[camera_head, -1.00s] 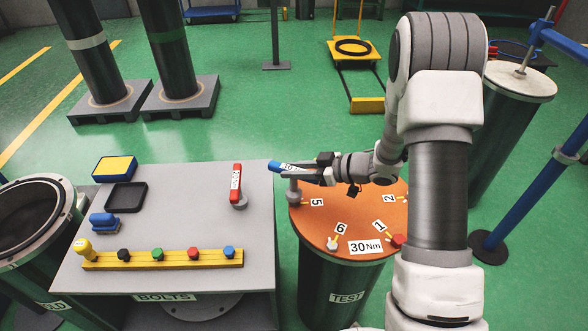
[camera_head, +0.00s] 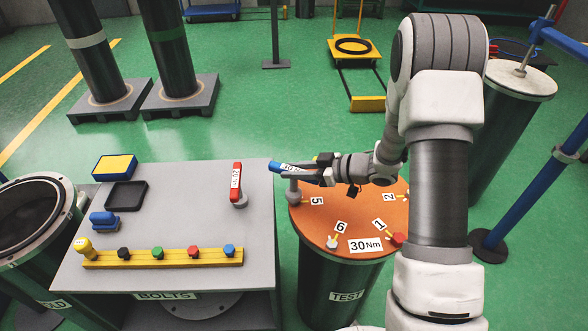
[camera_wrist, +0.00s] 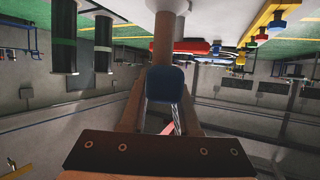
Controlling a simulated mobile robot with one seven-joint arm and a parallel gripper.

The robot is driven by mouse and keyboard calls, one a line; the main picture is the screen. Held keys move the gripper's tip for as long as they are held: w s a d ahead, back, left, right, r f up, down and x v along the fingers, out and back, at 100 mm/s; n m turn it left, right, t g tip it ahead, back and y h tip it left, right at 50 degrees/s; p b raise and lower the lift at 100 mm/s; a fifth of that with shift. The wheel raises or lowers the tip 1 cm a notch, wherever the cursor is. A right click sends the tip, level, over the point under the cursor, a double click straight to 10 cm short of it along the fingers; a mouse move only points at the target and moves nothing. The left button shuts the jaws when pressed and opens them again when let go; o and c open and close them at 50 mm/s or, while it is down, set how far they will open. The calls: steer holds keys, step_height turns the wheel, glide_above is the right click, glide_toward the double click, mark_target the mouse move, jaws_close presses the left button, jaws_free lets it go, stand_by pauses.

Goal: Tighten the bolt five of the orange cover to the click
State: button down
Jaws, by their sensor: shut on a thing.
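The orange cover (camera_head: 357,205) tops a dark drum with a TEST label. My gripper (camera_head: 302,173) is shut on the blue torque wrench (camera_head: 277,167), which lies roughly level over the cover's left edge. The wrench's grey socket end (camera_head: 293,194) stands at the spot beside the number 5 tag (camera_head: 317,201). It hides bolt five, so seating cannot be told. In the wrist view the blue wrench end (camera_wrist: 165,83) sits between my fingers, with a brownish shaft beyond. A red bolt (camera_head: 397,239) stands by tag 1 and a white one (camera_head: 332,242) by tag 6.
A blue rail (camera_head: 535,180) stands right of the drum.

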mark_target(294, 183)
steer(key=shift+f+b, duration=0.55)
steer(key=shift+f, duration=0.55)
stand_by(0.3)
steer(key=shift+f+m+t+h, duration=0.1)
steer(key=shift+m+t+h, duration=1.1)
steer(key=shift+m+t, duration=0.6)
steer(key=shift+s, duration=0.1)
steer(key=shift+m+t+h, duration=0.7)
steer(key=shift+m+h, duration=0.1)
steer(key=shift+m, duration=0.1)
steer(key=shift+m+t+h, duration=0.3)
steer(key=shift+m+h, duration=0.1)
steer(key=shift+m, duration=0.1)
steer(key=shift+f+m+t+h, duration=0.2)
steer(key=shift+m+t+h, duration=0.6)
steer(key=shift+m+h, duration=1.1)
steer(key=shift+n, duration=0.3)
